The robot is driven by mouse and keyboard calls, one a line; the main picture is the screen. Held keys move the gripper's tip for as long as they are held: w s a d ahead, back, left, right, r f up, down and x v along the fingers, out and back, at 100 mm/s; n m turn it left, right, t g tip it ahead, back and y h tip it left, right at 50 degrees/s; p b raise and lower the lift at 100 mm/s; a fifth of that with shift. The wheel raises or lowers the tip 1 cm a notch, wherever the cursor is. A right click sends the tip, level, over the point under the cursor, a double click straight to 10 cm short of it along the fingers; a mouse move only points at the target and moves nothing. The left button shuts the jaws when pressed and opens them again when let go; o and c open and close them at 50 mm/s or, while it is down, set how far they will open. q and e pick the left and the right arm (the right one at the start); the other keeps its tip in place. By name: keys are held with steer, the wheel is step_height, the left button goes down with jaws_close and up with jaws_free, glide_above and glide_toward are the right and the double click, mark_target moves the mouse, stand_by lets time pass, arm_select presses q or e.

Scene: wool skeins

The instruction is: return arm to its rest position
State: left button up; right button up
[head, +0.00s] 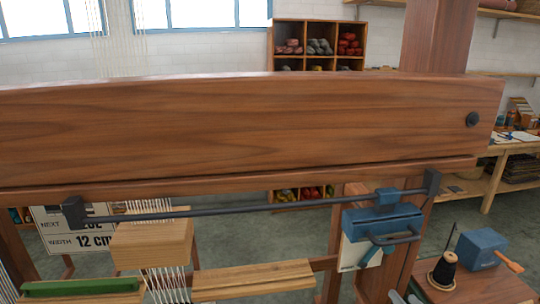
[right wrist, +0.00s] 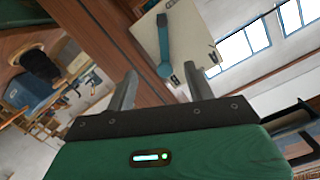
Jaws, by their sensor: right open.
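My right gripper (right wrist: 160,70) is open in the right wrist view, with two grey fingers standing apart on a dark plate and a green body. No object shows between the fingers. A blue bar on a pale plate (right wrist: 165,45) lies beyond the fingertips; I cannot tell the gap. In the head view, what look like the right fingertips (head: 404,297) just show at the bottom edge, below the blue clamp-like device (head: 385,222) and left of the dark thread spool (head: 443,270). My left gripper is not in view.
A wide wooden loom beam (head: 230,125) crosses the head view, with a dark rod (head: 270,208) below it. A wooden post stands at right. The spool and a blue box (head: 482,248) sit on a small wooden surface. Shelves of skeins (head: 318,45) stand behind.

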steer(key=s+a+f+n+g, duration=0.3)
steer(key=s+a+f+g, duration=0.4)
steer(key=s+a+f, duration=0.4)
steer(key=s+a+n+g+h, duration=0.1)
steer(key=s+a+n+g, duration=0.15)
steer(key=s, duration=0.55)
steer(key=s+a+n+g, duration=0.15)
steer(key=s+g, duration=0.25)
steer(key=s, duration=0.4)
step_height(320, 180, down, 32)
steer(key=r, duration=0.1)
steer(key=s+d+f+g, duration=0.2)
steer(key=s+f, duration=1.7)
steer(key=f, duration=0.1)
steer(key=shift+s+d+f, duration=0.15)
steer(key=shift+d+f, duration=0.2)
steer(key=shift+d, duration=0.05)
